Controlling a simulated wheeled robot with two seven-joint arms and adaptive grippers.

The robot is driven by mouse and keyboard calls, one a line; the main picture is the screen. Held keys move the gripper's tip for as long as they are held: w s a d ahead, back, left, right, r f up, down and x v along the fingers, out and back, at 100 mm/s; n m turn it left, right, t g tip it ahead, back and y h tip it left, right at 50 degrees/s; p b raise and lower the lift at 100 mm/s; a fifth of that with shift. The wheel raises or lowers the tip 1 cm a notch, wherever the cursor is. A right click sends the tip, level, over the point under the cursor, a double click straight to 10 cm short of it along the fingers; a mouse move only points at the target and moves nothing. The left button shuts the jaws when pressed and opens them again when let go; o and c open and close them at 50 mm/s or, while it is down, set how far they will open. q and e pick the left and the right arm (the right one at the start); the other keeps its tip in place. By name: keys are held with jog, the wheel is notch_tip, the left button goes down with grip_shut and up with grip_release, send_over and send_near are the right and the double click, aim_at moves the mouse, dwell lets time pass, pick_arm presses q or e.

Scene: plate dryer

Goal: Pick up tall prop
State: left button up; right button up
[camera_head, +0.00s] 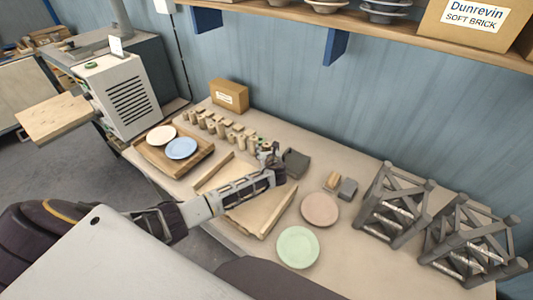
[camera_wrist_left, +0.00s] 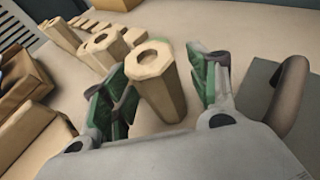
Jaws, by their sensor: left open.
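Several light wooden many-sided props stand in a row in the head view (camera_head: 228,129), of shorter and taller sizes. In the left wrist view a tall wooden prop (camera_wrist_left: 155,82), with a round hole in its top, stands between the fingers of my left gripper (camera_wrist_left: 168,80). The green-padded fingers are open around it, with a gap visible on the right side. It stands slightly tilted in the picture. In the head view my left gripper (camera_head: 268,154) is at the right end of the row and partly hides what is there. My right gripper is not in view.
A dark grey block with a handle (camera_head: 295,162) is just right of the gripper; its handle (camera_wrist_left: 289,97) shows close by. A wooden tray (camera_head: 155,160) holds two plates. A pink plate (camera_head: 320,209), a green plate (camera_head: 298,247) and grey racks (camera_head: 393,207) stand to the right.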

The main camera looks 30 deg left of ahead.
pick_arm(q)
jog(key=c, duration=1.3)
jog(key=shift+r, duration=0.15)
jog(key=shift+r, duration=4.9)
